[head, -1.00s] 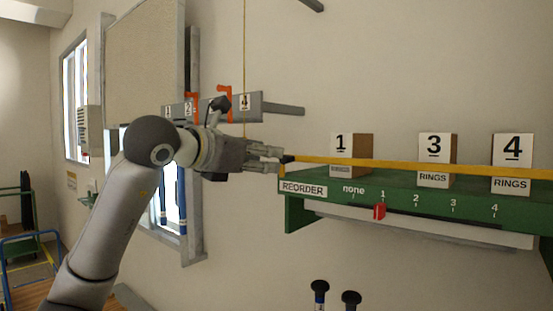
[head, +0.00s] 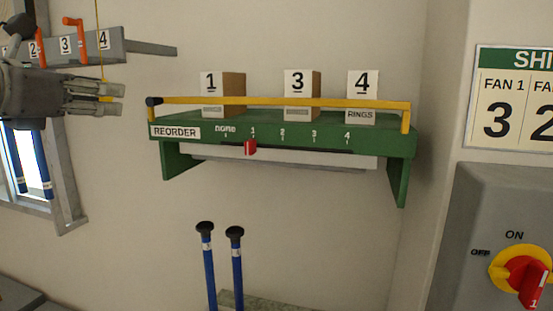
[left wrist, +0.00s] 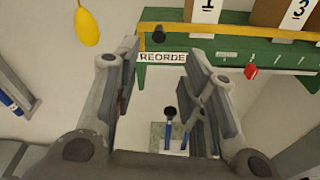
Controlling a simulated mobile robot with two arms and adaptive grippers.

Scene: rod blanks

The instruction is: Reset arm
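My left gripper (head: 122,100) is at the left edge of the head view, left of the green shelf (head: 175,180). In the left wrist view the left gripper (left wrist: 163,55) has its two fingers spread with nothing between them. The shelf's REORDER label (left wrist: 163,57) shows beyond the fingertips. The shelf holds boxes marked 1 (head: 211,82), 3 (head: 297,83) and 4 (head: 362,85) behind a yellow bar (head: 260,101). A red slider (head: 250,147) is at mark 1. My right gripper is not in view.
A yellow pull (left wrist: 87,27) hangs on a cord close to the left gripper. A grey rack with numbered hooks (head: 66,45) is on the wall behind. Two blue rods (head: 208,270) stand below the shelf. A grey switch box (head: 470,200) is at the right.

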